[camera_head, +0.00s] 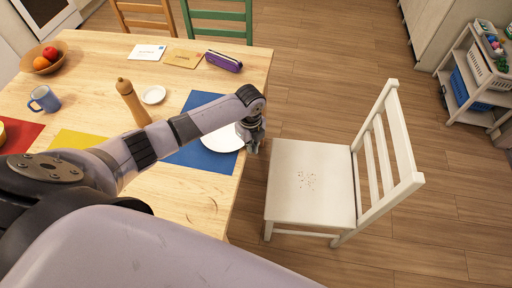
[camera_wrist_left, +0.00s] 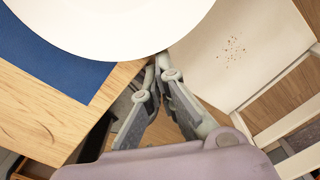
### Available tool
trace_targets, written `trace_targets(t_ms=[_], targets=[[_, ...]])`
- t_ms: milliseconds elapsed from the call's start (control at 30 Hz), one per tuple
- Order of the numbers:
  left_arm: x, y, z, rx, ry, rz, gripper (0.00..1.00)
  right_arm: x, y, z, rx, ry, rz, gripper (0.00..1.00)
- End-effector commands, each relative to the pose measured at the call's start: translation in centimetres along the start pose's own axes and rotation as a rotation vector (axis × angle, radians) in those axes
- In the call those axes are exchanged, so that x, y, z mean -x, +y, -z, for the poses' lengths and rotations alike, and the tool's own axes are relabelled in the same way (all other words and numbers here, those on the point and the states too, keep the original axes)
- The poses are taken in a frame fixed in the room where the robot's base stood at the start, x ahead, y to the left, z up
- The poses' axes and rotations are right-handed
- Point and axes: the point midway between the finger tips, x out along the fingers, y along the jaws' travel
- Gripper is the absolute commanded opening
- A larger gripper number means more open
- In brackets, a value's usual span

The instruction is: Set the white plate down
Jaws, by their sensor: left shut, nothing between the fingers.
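The white plate (camera_head: 222,139) is over the blue mat (camera_head: 196,155) at the table's right edge; my left arm hides part of it. In the left wrist view the plate (camera_wrist_left: 120,22) fills the top, and its rim reaches past the table edge in the picture. I cannot tell whether it lies flat on the mat. My left gripper (camera_head: 253,146) is at the plate's right rim, beyond the table edge. In the left wrist view its fingertips (camera_wrist_left: 164,64) are together right at the rim, with nothing between them. My right gripper is not in view.
A white chair (camera_head: 312,180) with dark specks on its seat stands right of the wooden table (camera_head: 180,208). A pepper mill (camera_head: 131,101), small white dish (camera_head: 153,94), purple case (camera_head: 223,61) and blue mug (camera_head: 44,99) stand on the table.

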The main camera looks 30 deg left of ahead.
Motion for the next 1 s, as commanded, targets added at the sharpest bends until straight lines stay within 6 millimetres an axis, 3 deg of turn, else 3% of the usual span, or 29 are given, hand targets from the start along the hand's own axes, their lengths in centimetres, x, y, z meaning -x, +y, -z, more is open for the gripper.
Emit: trace_targets(t_ms=[400,800,1000], targets=[[0.0,0.0,-0.5,0.002,-0.001,0.001,0.0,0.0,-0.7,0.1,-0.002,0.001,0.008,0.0],[-0.2,-0.1,-8.2,0.005,-0.002,0.001,0.0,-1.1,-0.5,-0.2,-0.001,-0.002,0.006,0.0],[0.0,0.0,-8.9,0.002,0.001,0.001,0.0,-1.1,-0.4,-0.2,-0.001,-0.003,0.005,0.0]])
